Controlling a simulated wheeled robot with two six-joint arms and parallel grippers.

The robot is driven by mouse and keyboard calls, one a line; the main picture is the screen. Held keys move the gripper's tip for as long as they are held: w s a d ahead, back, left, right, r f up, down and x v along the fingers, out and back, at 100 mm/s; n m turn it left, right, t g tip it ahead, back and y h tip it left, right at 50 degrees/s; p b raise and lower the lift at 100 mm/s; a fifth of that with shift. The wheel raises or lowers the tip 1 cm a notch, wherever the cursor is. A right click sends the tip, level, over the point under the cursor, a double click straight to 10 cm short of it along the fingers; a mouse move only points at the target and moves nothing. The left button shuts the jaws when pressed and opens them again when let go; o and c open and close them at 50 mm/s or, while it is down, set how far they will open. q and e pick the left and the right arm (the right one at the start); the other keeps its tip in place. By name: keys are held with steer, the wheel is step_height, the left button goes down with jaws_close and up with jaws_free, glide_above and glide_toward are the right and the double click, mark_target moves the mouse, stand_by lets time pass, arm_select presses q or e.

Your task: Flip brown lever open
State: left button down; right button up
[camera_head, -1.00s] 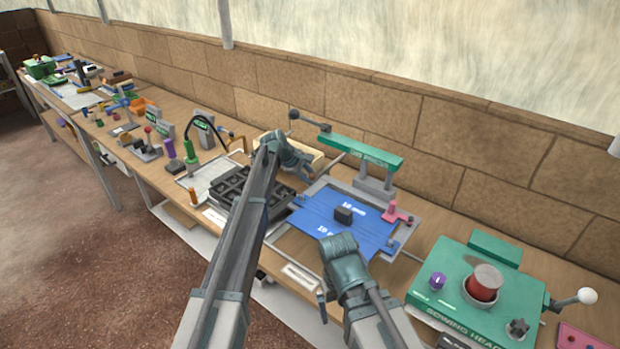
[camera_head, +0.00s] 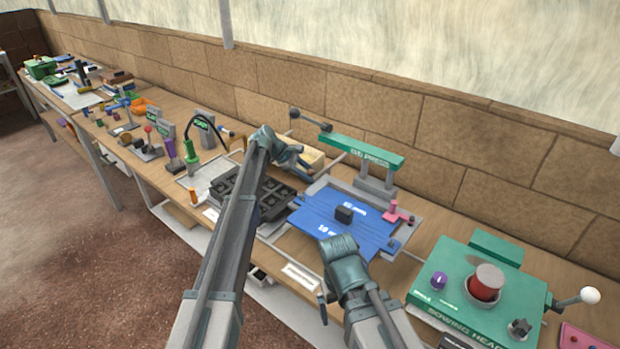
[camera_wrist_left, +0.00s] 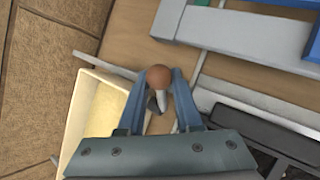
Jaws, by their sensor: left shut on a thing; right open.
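The brown lever (camera_wrist_left: 159,77) has a round brown knob on a grey stem and shows in the left wrist view between the finger tips. My left gripper (camera_wrist_left: 161,86) is shut on this lever at its knob. In the head view my left gripper (camera_head: 303,168) is at the back of the bench, left of the green press, and its own body hides the lever there. My right gripper (camera_head: 323,302) is low over the front edge of the bench, open and away from the lever; its fingers are hard to make out.
A cream box (camera_wrist_left: 95,112) lies close beside the left gripper. A blue board (camera_head: 335,222) and a black grid tray (camera_head: 245,188) lie in front. The green press arm (camera_head: 362,151) stands to the right.

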arm_select(q)
steer(key=c, duration=0.9)
jaws_free()
steer(key=shift+s+d+f+t+y+p, duration=0.1)
steer(key=shift+s+d+t+y+p, duration=0.2)
steer(key=shift+y, duration=0.2)
steer(key=shift+s+f+m+t+y, duration=0.2)
steer(key=shift+m+t+y, duration=0.1)
steer(key=shift+m+y, duration=0.1)
steer(key=d+p+v, duration=0.1)
steer(key=p+v, duration=1.1)
steer(key=v, duration=0.2)
steer(key=shift+s+a+f+m+g+y+b, duration=0.6)
steer(key=shift+s+m, duration=1.05)
steer(key=shift+s, duration=2.6)
steer(key=shift+s+a+f+m+g+y+b, duration=0.2)
steer(key=shift+s+f+m+y, duration=0.95)
steer(key=shift+s, duration=3.1)
steer(key=shift+s+a+f+m+g+y+b, duration=0.4)
steer(key=shift+s+f+m, duration=0.5)
steer(key=shift+s+m, duration=2.35)
steer(key=shift+s+a+n, duration=0.1)
steer(key=shift+s+n, duration=0.9)
steer(key=shift+n, duration=0.05)
